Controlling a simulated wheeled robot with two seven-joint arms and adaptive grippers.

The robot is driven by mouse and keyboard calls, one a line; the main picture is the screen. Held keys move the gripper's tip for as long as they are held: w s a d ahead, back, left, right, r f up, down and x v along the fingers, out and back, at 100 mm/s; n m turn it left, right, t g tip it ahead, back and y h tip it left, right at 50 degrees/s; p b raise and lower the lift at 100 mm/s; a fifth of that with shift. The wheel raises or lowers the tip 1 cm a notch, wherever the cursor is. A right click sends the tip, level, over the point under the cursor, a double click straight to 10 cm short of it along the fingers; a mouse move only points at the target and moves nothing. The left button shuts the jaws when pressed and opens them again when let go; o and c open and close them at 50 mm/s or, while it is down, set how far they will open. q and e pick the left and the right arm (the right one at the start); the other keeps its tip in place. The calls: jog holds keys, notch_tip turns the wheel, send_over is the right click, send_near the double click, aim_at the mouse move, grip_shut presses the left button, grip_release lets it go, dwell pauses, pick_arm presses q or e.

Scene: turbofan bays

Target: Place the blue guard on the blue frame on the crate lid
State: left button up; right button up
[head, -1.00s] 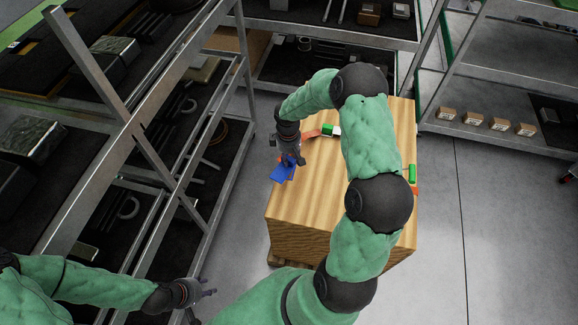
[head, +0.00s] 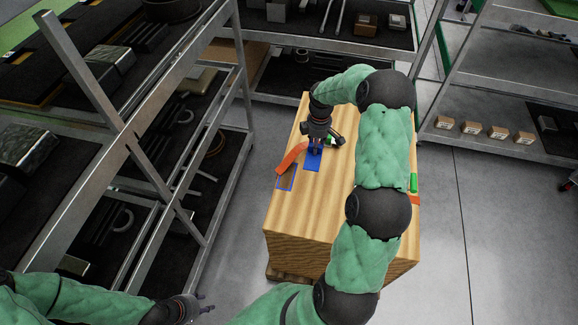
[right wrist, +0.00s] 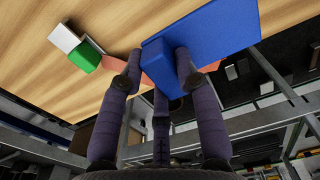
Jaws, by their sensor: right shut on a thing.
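The blue guard (head: 313,161) is held by my right gripper (head: 317,144) over the wooden crate lid (head: 335,200). In the right wrist view the guard (right wrist: 225,30) is a flat blue plate with a raised block, and the fingers (right wrist: 158,80) close around that block. I cannot tell how high the guard is above the lid. The blue frame (head: 280,184), a thin rectangular outline, lies bare near the lid's left edge, left of and nearer than the guard. My left gripper (head: 206,302) is open and empty at the bottom left, away from the crate.
An orange strip (head: 290,158) lies between the frame and the guard. A green and white block (head: 331,141) is close by my right gripper. A green block (head: 413,183) and an orange piece (head: 414,200) are at the right edge. Metal shelving (head: 190,125) stands left of the crate.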

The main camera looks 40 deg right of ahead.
jog(key=b, duration=0.3)
send_over(290, 167)
jog(key=f, duration=0.7)
jog(key=shift+s+d, duration=0.1)
jog(key=shift+d, duration=0.2)
jog(key=shift+a+f, duration=0.15)
jog(key=shift+f, duration=0.2)
jog(key=shift+w+a+f+b, duration=0.15)
jog(key=shift+f+b, duration=0.3)
jog(key=shift+f, duration=0.4)
jog(key=shift+w+f+b, duration=0.1)
jog(key=shift+f+b, duration=0.3)
jog(key=shift+f, duration=0.4)
jog(key=shift+f, duration=0.2)
jog(key=o, duration=1.1)
jog(key=shift+r, duration=0.1)
notch_tip(290, 167, up, 12)
jog(key=p, duration=0.4)
jog(key=shift+r, duration=0.1)
